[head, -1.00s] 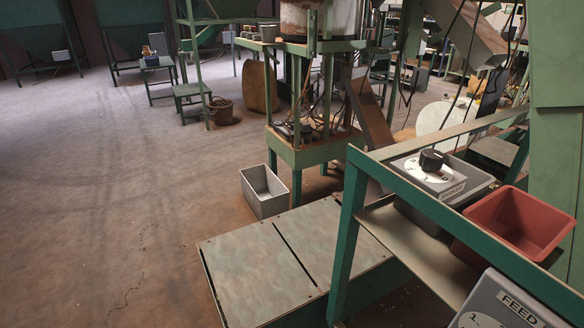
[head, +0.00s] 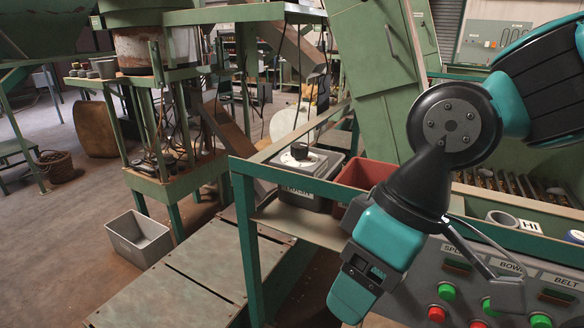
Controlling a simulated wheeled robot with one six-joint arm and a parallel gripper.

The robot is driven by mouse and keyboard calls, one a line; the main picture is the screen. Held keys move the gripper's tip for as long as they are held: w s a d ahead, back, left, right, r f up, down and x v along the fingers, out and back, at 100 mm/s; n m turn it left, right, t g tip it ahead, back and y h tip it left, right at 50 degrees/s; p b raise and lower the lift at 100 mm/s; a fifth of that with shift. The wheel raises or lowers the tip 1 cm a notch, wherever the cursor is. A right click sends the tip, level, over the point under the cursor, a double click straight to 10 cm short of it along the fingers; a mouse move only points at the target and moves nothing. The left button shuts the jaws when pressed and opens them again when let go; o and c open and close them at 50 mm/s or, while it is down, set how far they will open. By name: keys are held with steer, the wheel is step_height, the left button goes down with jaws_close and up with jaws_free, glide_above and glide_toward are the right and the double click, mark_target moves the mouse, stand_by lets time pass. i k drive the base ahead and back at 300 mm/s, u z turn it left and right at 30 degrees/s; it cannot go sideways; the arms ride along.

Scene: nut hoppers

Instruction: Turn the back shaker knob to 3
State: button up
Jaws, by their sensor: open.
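A black knob (head: 301,156) sits on a white dial plate on top of a grey control box (head: 306,190), on the green-framed stand left of centre. The box's front label and the dial's numbers are too small to read, so I cannot tell the knob's setting. My gripper (head: 350,294) hangs at the lower middle of the head view at the end of my teal and black arm. It is open, and its fingertips are hard to make out. It appears to the right of and lower than the knob in the picture, apart from it.
A red bin (head: 364,174) stands right of the box, partly hidden by my arm. A green rail (head: 290,175) crosses in front of the box. A panel with red and green buttons (head: 447,292) is at lower right. A grey tub (head: 139,238) is on the floor.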

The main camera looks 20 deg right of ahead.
mark_target(299, 151)
steer(key=u, duration=0.25)
steer(key=k, duration=0.45)
steer(key=u, duration=0.5)
steer(key=i, duration=0.95)
steer(key=z, duration=0.5)
